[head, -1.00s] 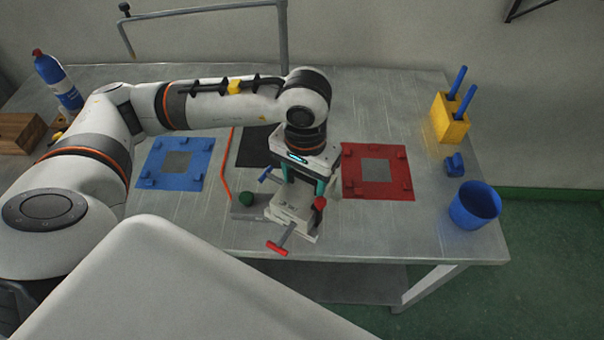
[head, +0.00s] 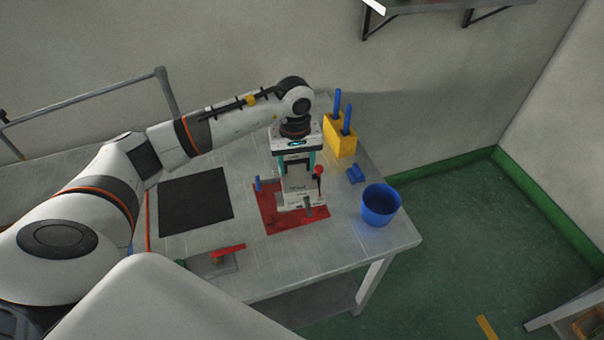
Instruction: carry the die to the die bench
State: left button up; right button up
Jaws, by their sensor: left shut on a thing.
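The die (head: 297,184) is a pale grey-white block, with a red knob at its right side. My left gripper (head: 296,164) is shut on its upper part from above. The die is upright over the red square mat (head: 284,223) on the metal bench (head: 262,273). I cannot tell whether its underside touches the mat. A blue upright piece stands at its left and a grey one at its front. The gripper and die hide the mat's middle. My right gripper is not in view.
A black mat (head: 195,200) lies left of the red one. A grey fixture with a red handle (head: 228,249) sits at the front edge. A yellow holder (head: 341,136) with blue-handled tools, a small blue piece (head: 355,174) and a blue cup (head: 380,206) stand to the right.

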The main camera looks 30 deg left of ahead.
aim_at(289, 170)
pick_arm(q)
jog(key=a, duration=0.1)
jog(key=w+a+n, duration=0.1)
jog(key=a+n+p, duration=0.1)
jog(key=shift+w+a+f, duration=0.1)
jog(key=shift+w+a, duration=0.15)
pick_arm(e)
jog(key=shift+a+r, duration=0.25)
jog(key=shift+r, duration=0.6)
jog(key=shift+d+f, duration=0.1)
pick_arm(q)
jog(key=shift+f+b, duration=0.1)
jog(key=shift+b, duration=0.4)
jog(key=shift+f, duration=0.25)
jog(key=shift+f+b, duration=2.6)
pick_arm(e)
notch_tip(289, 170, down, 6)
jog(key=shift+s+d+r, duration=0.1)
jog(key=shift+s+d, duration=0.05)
pick_arm(q)
jog(key=shift+d, duration=0.1)
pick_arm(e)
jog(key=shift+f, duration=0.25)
